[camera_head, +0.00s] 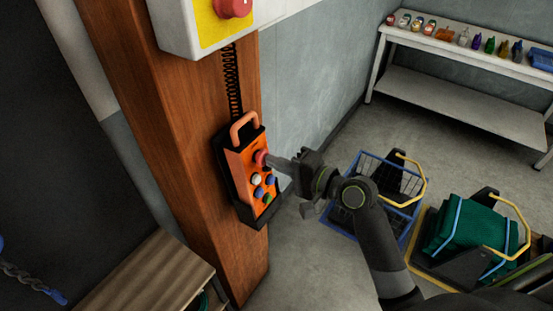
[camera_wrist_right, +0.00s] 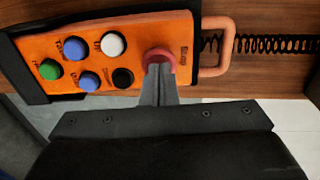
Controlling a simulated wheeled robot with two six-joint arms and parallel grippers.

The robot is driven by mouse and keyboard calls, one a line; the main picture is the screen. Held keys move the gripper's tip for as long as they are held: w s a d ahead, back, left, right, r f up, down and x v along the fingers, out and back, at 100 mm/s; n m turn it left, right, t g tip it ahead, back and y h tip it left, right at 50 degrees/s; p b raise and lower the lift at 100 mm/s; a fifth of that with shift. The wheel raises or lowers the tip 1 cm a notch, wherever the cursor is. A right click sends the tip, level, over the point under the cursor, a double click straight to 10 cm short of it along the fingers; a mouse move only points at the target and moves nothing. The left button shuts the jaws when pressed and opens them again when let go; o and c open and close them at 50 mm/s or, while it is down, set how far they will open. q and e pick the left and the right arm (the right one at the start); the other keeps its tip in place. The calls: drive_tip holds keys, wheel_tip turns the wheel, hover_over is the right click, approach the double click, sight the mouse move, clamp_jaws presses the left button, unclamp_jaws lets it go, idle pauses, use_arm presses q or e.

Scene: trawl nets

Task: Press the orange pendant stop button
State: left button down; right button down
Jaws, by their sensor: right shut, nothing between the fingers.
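The orange pendant (camera_head: 256,172) sits in a black holder on a wooden post. Its red stop button (camera_head: 261,158) is near the top, below the orange handle, with white, black, blue and green buttons below it. My right gripper (camera_head: 272,161) is shut and empty, its fingertips at the red button. In the right wrist view the closed fingers (camera_wrist_right: 160,72) overlap the lower part of the red button (camera_wrist_right: 158,57); they look to be touching it, but I cannot tell whether it is pressed in. My left gripper is not in view.
A yellow and white box with a larger red button (camera_head: 233,6) is above the pendant. A black coiled cord (camera_head: 232,85) runs between them. A wooden bench (camera_head: 150,275) is at lower left. A blue wire basket (camera_head: 345,220) and a shelf of bottles (camera_head: 470,50) are at right.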

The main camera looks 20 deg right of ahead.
drive_tip(key=shift+w+a, duration=0.1)
drive_tip(key=shift+w, duration=0.05)
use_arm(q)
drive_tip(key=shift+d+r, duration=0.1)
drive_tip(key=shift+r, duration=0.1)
use_arm(e)
drive_tip(key=shift+x, duration=0.9)
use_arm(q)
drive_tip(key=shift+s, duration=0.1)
use_arm(e)
drive_tip(key=shift+r, duration=0.1)
